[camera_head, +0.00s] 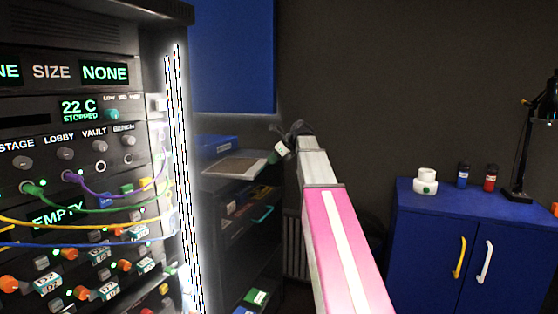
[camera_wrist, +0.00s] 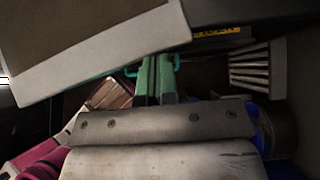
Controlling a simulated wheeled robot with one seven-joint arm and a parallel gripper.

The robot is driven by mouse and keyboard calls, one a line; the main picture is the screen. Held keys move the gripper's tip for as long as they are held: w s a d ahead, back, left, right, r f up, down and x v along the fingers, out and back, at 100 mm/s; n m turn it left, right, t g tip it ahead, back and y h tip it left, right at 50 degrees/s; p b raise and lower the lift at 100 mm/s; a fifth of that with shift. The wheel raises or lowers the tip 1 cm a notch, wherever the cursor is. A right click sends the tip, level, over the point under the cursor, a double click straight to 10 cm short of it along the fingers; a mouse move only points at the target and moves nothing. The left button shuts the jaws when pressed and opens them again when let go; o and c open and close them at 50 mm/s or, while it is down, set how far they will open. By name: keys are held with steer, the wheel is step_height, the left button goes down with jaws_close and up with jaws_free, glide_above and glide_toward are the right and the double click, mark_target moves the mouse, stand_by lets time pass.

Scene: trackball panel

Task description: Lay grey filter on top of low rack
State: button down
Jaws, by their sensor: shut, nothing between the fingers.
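The grey filter (camera_head: 237,166) is a flat panel with a pale frame and a brownish middle. It lies flat on top of the low dark rack (camera_head: 228,186) in the head view. In the wrist view the filter (camera_wrist: 105,52) fills the upper left, with its frame edge close to the fingers. My gripper (camera_head: 281,150) is beside the rack's right end, to the right of the filter and apart from it. In the wrist view its green fingers (camera_wrist: 156,78) are together with nothing between them. The fingertips are partly hard to make out in the dark.
A blue box (camera_head: 217,145) stands behind the filter. The tall panel rack (camera_head: 80,140) with coloured cables stands at the left. A blue cabinet (camera_head: 470,215) at the right bears a white container (camera_head: 425,182), two small jars and a black lamp. Green items lie low in the rack.

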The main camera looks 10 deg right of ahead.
steer(key=shift+a, duration=0.1)
steer(key=shift+w+a, duration=0.7)
steer(key=shift+a, duration=0.2)
